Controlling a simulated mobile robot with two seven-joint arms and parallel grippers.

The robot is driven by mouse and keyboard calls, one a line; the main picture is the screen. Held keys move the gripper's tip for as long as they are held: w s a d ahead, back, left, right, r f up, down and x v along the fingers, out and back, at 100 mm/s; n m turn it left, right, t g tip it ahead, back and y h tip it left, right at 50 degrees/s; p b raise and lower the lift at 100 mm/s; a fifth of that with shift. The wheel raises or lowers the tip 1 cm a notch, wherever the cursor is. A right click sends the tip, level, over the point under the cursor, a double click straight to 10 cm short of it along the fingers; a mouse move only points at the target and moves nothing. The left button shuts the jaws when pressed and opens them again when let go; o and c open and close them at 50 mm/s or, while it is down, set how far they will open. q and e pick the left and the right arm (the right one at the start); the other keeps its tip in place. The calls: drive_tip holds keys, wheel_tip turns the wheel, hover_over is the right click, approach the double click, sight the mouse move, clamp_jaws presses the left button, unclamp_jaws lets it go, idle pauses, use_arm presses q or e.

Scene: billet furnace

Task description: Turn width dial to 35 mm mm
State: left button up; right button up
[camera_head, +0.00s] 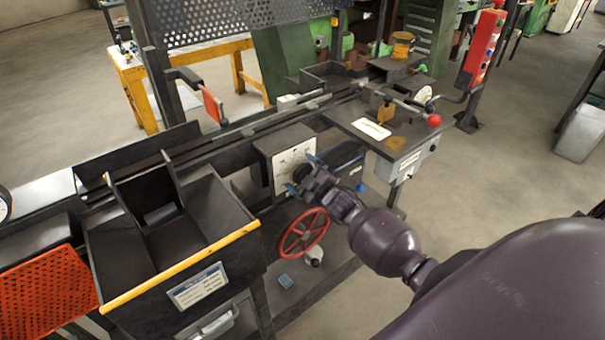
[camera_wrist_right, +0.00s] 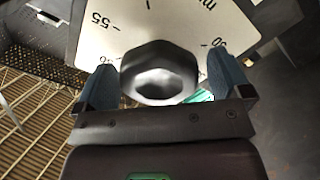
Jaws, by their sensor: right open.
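The width dial has a pale scale plate (camera_head: 289,160) on the front of a dark box on the machine. In the right wrist view, the plate (camera_wrist_right: 105,45) shows tick marks, "55" at the left and partly hidden print at the right. The dark faceted dial knob (camera_wrist_right: 158,72) sits in front of the plate. My right gripper (camera_head: 302,174) is at the dial, its blue-tipped fingers open. In the wrist view, the gripper (camera_wrist_right: 165,82) has one finger on each side of the knob, with a small gap at the right. I cannot read the dial's setting. My left gripper is out of view.
A red handwheel (camera_head: 303,233) is just below the dial. A dark hopper with a yellow edge bar (camera_head: 182,267) stands to the left. A lever with a red ball (camera_head: 434,120) is on the grey table at the right. Open floor lies to the right.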

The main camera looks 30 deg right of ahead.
drive_tip(key=s, duration=1)
drive_tip(key=shift+s+d, duration=0.4)
drive_tip(key=shift+d, duration=0.05)
drive_tip(key=shift+f, duration=0.1)
